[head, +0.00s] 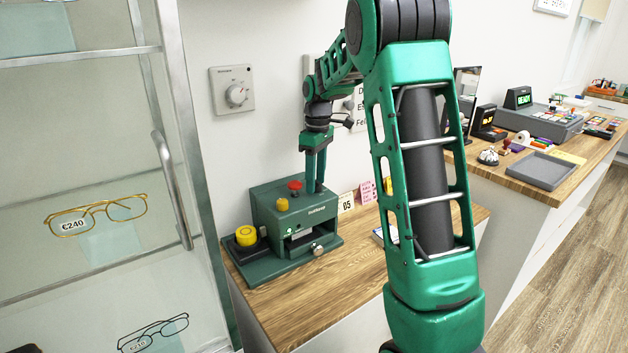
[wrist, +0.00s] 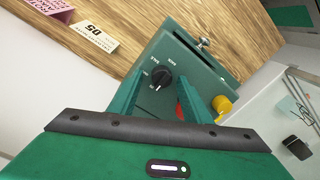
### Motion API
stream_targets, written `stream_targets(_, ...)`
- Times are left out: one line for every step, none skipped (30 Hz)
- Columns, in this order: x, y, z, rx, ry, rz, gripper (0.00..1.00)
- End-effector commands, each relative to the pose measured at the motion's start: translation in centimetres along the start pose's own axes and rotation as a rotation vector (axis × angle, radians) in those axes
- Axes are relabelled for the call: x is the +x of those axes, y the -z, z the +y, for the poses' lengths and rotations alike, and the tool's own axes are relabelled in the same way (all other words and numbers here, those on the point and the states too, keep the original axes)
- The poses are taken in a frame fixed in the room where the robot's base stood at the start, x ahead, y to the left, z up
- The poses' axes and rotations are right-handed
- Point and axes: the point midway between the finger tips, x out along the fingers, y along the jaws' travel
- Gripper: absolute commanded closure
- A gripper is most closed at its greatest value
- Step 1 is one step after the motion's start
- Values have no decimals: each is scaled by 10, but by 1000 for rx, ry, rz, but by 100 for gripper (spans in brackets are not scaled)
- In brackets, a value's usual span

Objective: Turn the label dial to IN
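The label machine (head: 268,226) is a green box on the wooden counter, also seen in the wrist view (wrist: 188,52). Its black round dial (wrist: 161,77) shows in the wrist view, with a small white mark toward the lower left of the picture. Small white words stand around the dial, too small to read surely. In the head view the dial is hidden. My gripper (head: 315,188) points down at the right part of the machine's top. In the wrist view its two fingers are apart, one on each side of the dial; I cannot tell whether they touch it.
A red button (head: 295,185) and a yellow knob (head: 282,204) sit on the machine, close to my fingers. A yellow button (head: 246,235) on a black base stands to its left. A card reading 05 (head: 346,202) stands to the right. The counter's front (head: 325,300) is clear.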

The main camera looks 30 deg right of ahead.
Motion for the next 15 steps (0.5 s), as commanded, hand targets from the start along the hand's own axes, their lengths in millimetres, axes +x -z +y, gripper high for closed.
stream_targets(0, 0, 0, 0, 0, 0, 56)
stream_targets(0, 0, 0, -1, 1, 0, 56)
stream_targets(-2, 0, 0, -1, 0, 0, 56)
stream_targets(-3, 0, 0, -1, 0, 0, 56)
stream_targets(-5, 0, 0, -1, 0, 1, 56)
stream_targets(-9, 0, 0, -1, 0, 1, 56)
stream_targets(-12, 0, 0, -1, 0, 1, 56)
stream_targets(-17, 1, 0, -1, 0, 2, 56)
stream_targets(-23, 1, 0, -2, -1, 2, 56)
stream_targets(-28, 1, 0, -2, -1, 2, 56)
stream_targets(-34, 1, 0, -1, -1, 2, 56)
stream_targets(-42, 1, 1, 0, -1, 2, 56)
stream_targets(-48, 1, 1, 1, -2, 2, 56)
stream_targets(-53, 0, 1, 0, -1, 1, 56)
stream_targets(-61, 1, 1, -1, -2, 2, 56)
